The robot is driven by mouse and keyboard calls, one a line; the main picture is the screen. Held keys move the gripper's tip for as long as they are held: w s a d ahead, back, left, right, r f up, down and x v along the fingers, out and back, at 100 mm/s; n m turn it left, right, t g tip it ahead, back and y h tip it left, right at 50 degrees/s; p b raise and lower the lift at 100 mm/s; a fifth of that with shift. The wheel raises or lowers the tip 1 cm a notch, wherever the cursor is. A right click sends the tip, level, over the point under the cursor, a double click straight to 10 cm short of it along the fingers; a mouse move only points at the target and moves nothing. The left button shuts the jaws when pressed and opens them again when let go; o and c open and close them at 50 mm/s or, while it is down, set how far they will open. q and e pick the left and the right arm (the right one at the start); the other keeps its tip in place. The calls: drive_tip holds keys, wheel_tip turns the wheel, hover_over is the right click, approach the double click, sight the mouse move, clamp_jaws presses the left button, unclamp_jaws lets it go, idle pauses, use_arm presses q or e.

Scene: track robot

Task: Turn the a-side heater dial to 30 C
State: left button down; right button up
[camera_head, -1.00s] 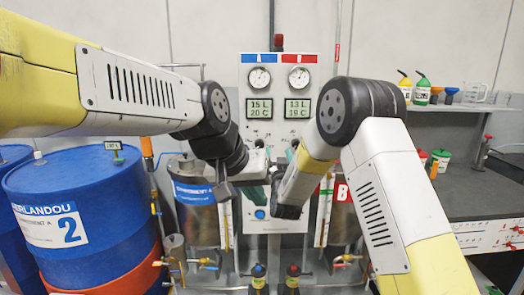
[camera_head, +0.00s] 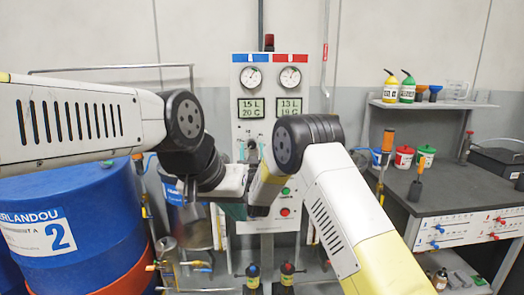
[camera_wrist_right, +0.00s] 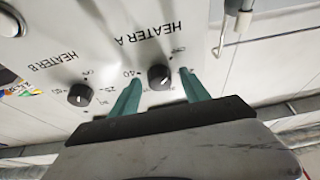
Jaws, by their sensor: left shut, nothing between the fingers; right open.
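The a-side heater dial (camera_wrist_right: 160,76) is a small black knob under the HEATER A lettering, upside down in the right wrist view. My right gripper (camera_wrist_right: 161,77) is open, with one teal finger on each side of this dial. I cannot tell whether the fingers touch it, and its pointer is too blurred to read. In the head view my right wrist hides that part of the control panel (camera_head: 242,63). The a-side display (camera_head: 251,108) reads 15 L and 20 C.
The b-side dial (camera_wrist_right: 79,95) is beside the a-side dial. Green (camera_head: 286,190) and red (camera_head: 285,211) buttons are at the panel's lower right. A blue drum (camera_head: 75,215) stands at the left. A grey workbench (camera_head: 455,203) with containers is at the right.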

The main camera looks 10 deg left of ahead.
clamp_jaws()
drive_tip(key=shift+m, duration=0.4)
drive_tip(key=m+h, duration=0.1)
drive_tip(key=m, duration=0.1)
drive_tip(key=m+h, duration=0.1)
drive_tip(key=m, duration=0.2)
drive_tip(key=m+h, duration=0.2)
drive_tip(key=shift+a+m, duration=0.25)
drive_tip(key=shift+m, duration=0.05)
drive_tip(key=m+h, duration=0.1)
drive_tip(key=m, duration=0.1)
drive_tip(key=m+g+h, duration=0.1)
drive_tip(key=m, duration=0.2)
drive_tip(key=m+h, duration=0.1)
drive_tip(key=m, duration=0.2)
drive_tip(key=shift+s+a+r+g+h, duration=0.1)
drive_tip(key=shift+a+r+g+h, duration=0.1)
drive_tip(key=shift+r+g+h, duration=0.1)
drive_tip(key=m, duration=0.2)
drive_tip(key=m+g, duration=0.1)
drive_tip(key=m, duration=0.1)
drive_tip(key=m+g, duration=0.1)
drive_tip(key=shift+r+m+h, duration=0.25)
drive_tip(key=shift+m+h, duration=0.15)
drive_tip(key=m+g, duration=0.1)
drive_tip(key=m, duration=0.1)
drive_tip(key=m+g+y, duration=0.1)
drive_tip(key=m, duration=0.2)
drive_tip(key=shift+r, duration=0.2)
